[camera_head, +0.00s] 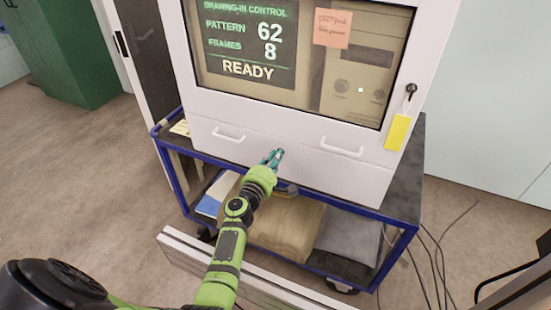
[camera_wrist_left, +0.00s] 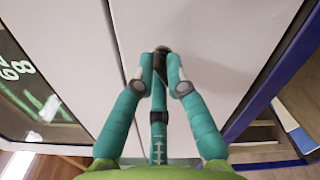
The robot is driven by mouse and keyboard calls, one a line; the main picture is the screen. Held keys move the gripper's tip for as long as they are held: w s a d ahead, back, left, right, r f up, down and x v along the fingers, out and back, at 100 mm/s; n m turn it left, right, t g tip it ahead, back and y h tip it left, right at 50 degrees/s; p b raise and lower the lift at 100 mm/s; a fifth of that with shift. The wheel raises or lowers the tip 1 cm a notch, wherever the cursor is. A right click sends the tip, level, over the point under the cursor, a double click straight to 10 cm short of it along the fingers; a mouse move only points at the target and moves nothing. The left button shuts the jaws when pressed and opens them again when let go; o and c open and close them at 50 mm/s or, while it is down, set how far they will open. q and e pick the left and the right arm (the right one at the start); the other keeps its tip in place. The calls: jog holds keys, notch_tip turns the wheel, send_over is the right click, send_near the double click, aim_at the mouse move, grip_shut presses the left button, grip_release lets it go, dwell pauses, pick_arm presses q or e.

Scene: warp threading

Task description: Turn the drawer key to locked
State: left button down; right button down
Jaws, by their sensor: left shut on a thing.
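My left gripper (camera_head: 275,158) reaches the white front of the machine, between the two drawer handles. In the left wrist view its teal fingers (camera_wrist_left: 163,62) are closed around a small dark piece (camera_wrist_left: 162,48) at the drawer front, apparently the drawer key. The fingers cover most of it, so its turn angle cannot be told. The drawer front (camera_head: 305,165) looks flush with the cabinet. Another key (camera_head: 411,90) with a yellow tag (camera_head: 398,132) hangs at the right of the window. My right gripper is out of view.
White handles stand out left (camera_head: 229,134) and right (camera_head: 342,148) of my gripper. The machine sits on a blue-framed cart (camera_head: 293,268) with a sack (camera_head: 288,222) on its lower shelf. The screen (camera_head: 247,40) reads READY. Cables (camera_head: 440,262) lie on the floor at right.

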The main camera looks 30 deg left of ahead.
pick_arm(q)
jog(key=n+p, duration=0.1)
jog(key=n, duration=1.1)
jog(key=shift+a, duration=0.15)
jog(key=shift+n, duration=0.3)
jog(key=c, duration=1.3)
grip_release()
jog(key=shift+f, duration=0.1)
